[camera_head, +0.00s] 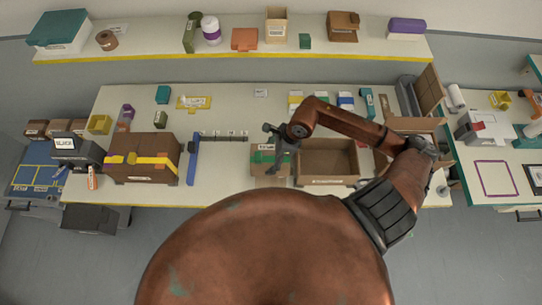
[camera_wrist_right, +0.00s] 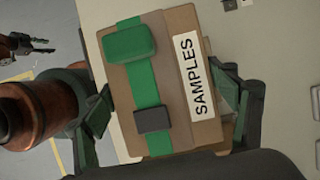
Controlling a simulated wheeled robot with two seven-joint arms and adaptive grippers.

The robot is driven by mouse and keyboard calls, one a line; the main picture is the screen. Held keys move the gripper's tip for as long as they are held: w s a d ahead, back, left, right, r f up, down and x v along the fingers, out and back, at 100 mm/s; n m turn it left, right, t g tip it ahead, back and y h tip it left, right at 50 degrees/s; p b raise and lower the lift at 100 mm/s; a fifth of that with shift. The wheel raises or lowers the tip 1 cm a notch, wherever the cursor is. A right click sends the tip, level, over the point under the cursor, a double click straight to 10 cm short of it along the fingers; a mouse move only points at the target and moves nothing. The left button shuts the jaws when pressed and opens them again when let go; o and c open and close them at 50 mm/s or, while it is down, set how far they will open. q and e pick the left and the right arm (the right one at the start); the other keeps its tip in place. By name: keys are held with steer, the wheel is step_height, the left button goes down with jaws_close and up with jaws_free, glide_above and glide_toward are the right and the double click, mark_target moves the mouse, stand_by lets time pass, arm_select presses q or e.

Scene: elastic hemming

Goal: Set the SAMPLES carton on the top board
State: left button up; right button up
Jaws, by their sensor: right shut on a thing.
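The SAMPLES carton (camera_wrist_right: 178,75) is a brown box with a green strap, a dark buckle and a white label. In the head view the carton (camera_head: 262,158) is at the front middle of the workbench, left of an open brown box. My right gripper (camera_head: 277,155) is shut on it; in the wrist view its fingers (camera_wrist_right: 165,112) lie on opposite sides of the carton. I cannot tell whether its underside touches the bench. The top board (camera_head: 150,49) is the long pale shelf with a yellow front edge. A dark jointed part, possibly my left gripper (camera_wrist_right: 25,45), shows in the wrist view.
The top board holds a teal case (camera_head: 58,30), bottles, an orange box (camera_head: 244,39), an open carton (camera_head: 276,25) and a purple-lidded box (camera_head: 406,28). Bare stretches lie between them. An open brown box (camera_head: 327,181) and a yellow-strapped carton (camera_head: 140,170) flank the held carton.

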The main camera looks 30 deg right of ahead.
mark_target(271, 154)
steer(key=f, duration=0.1)
steer(key=w+d+f, duration=0.1)
steer(key=w+f, duration=0.1)
steer(key=shift+d, duration=0.3)
step_height(271, 154, down, 2)
steer(key=shift+p, duration=0.85)
steer(key=shift+f, duration=0.55)
steer(key=o, duration=1.5)
steer(key=b+v, duration=0.1)
steer(key=v, duration=1)
steer(key=shift+d+b, duration=0.1)
steer(key=shift+b, duration=0.3)
steer(key=shift+s+d+r, duration=0.1)
steer(key=shift+s+r, duration=0.05)
steer(key=shift+r, duration=0.35)
